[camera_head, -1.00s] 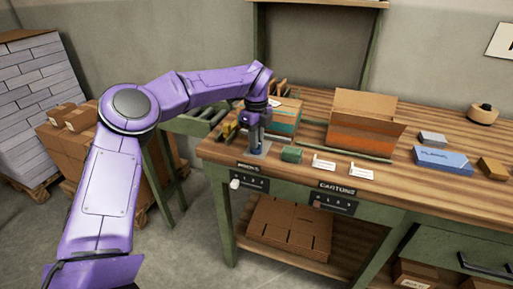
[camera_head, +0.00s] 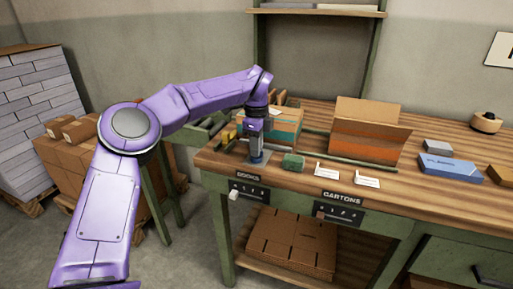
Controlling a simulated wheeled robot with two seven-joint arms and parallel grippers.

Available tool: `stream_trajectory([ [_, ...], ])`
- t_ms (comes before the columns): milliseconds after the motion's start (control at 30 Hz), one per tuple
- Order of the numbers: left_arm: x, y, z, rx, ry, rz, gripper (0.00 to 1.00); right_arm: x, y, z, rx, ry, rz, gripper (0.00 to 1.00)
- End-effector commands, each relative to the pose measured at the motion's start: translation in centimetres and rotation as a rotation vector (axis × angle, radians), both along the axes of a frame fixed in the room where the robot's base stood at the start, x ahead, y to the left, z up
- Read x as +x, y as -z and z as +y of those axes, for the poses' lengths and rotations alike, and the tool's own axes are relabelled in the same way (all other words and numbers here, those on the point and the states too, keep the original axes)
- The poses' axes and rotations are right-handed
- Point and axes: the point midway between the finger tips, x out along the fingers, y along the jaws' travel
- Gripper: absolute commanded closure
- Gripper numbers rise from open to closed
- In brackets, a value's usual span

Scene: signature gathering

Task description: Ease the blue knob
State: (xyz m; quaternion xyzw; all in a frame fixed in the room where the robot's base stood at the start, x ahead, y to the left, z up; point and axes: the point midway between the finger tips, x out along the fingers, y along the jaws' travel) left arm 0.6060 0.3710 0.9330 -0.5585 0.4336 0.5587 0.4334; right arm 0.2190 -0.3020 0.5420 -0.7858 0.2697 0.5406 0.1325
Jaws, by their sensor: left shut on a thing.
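My left gripper (camera_head: 256,151) points down at the front left part of the workbench. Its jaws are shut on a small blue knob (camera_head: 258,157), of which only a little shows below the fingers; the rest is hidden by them. The knob is at the bench top, close to its front edge and just left of a small green block (camera_head: 293,162). Whether the knob is turned cannot be told at this size. My right gripper is not in view.
An open carton (camera_head: 370,132), a teal-and-brown box (camera_head: 283,127), white cards (camera_head: 367,181), and a blue box (camera_head: 450,168) stand on the wooden bench (camera_head: 405,190). A labelled panel (camera_head: 249,191) with a white knob (camera_head: 233,195) hangs on the front edge. Boxes (camera_head: 68,160) stand at left.

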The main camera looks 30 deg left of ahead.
Motion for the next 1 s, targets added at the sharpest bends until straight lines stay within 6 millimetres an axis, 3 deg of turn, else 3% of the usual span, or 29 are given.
stream_trajectory([
  [167, 0.0, 0.0, 0.1, 0.001, -0.003, -0.001, 1.00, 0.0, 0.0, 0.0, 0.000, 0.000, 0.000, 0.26],
  [200, 0.0, 0.0, 0.1, 0.001, -0.003, -0.001, 0.78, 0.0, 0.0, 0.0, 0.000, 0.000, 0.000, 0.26],
  [267, 0.0, 0.0, 0.1, 0.000, -0.002, -0.001, 0.62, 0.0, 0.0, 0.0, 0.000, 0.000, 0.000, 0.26],
  [533, 0.0, -0.1, 0.0, 0.000, -0.001, -0.001, 0.62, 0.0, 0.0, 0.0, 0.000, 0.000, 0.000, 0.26],
  [633, 0.1, -1.0, 0.0, 0.002, -0.001, -0.003, 0.62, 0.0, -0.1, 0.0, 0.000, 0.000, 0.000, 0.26],
  [1000, 0.1, -9.3, 0.0, 0.001, -0.003, -0.004, 0.62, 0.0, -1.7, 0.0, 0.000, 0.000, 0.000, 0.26],
])
